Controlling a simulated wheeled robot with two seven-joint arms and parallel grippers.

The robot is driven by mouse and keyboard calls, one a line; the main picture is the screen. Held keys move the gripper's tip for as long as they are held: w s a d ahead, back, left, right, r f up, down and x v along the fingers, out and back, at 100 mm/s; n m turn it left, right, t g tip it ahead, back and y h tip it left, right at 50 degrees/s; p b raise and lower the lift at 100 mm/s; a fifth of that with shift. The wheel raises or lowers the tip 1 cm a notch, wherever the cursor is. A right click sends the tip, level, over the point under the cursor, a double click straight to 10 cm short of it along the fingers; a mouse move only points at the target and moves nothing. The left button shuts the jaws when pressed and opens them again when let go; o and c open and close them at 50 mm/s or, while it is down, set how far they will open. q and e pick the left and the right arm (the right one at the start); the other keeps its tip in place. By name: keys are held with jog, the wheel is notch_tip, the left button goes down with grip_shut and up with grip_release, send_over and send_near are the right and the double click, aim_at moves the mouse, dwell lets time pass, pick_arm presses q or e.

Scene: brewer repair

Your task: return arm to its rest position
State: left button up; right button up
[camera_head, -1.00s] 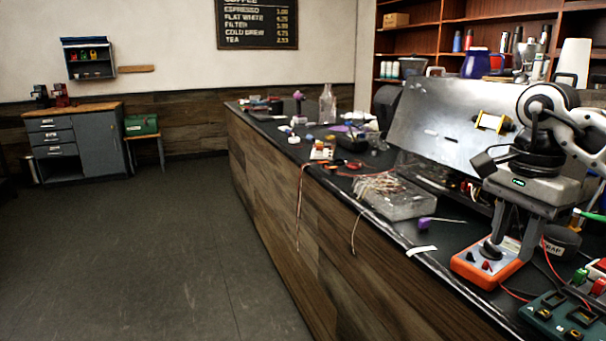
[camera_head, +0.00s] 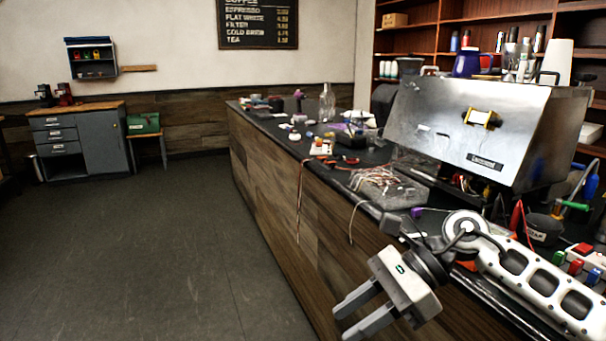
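My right arm (camera_head: 545,290) comes in from the lower right, in front of the counter's front edge. Its gripper (camera_head: 345,318) points down and to the left, over the floor side of the counter. Its two grey fingers are apart with nothing between them. The gripper is clear of the counter top and holds nothing. My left arm and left gripper do not show.
The dark counter (camera_head: 275,135) runs back to the left, with loose wires (camera_head: 378,180) and small parts on it. A steel brewer housing (camera_head: 470,120) stands at the right. Red and green connectors (camera_head: 575,258) lie at the lower right. The floor (camera_head: 150,240) at left is clear.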

jog(key=s+a+r+m+t+y, duration=0.2)
jog(key=s+a+m+t+y, duration=0.15)
jog(key=a+m+y, duration=0.6)
jog(key=d+f+n+t+h, duration=0.6)
jog(key=f+n+t+h, duration=0.15)
jog(key=n, duration=1.05)
jog(key=d+f+n+t+h, duration=0.6)
jog(key=d+f+n+t, duration=0.15)
jog(key=n, duration=1.05)
jog(key=s+d+f+m+g+h, duration=0.2)
jog(key=s+f+m+g, duration=0.3)
jog(key=s+f+m, duration=0.3)
jog(key=s+f+h, duration=0.1)
jog(key=s+f, duration=0.2)
jog(key=shift+d+f+h, duration=0.25)
jog(key=shift+d+h, duration=0.05)
jog(key=shift+d, duration=0.05)
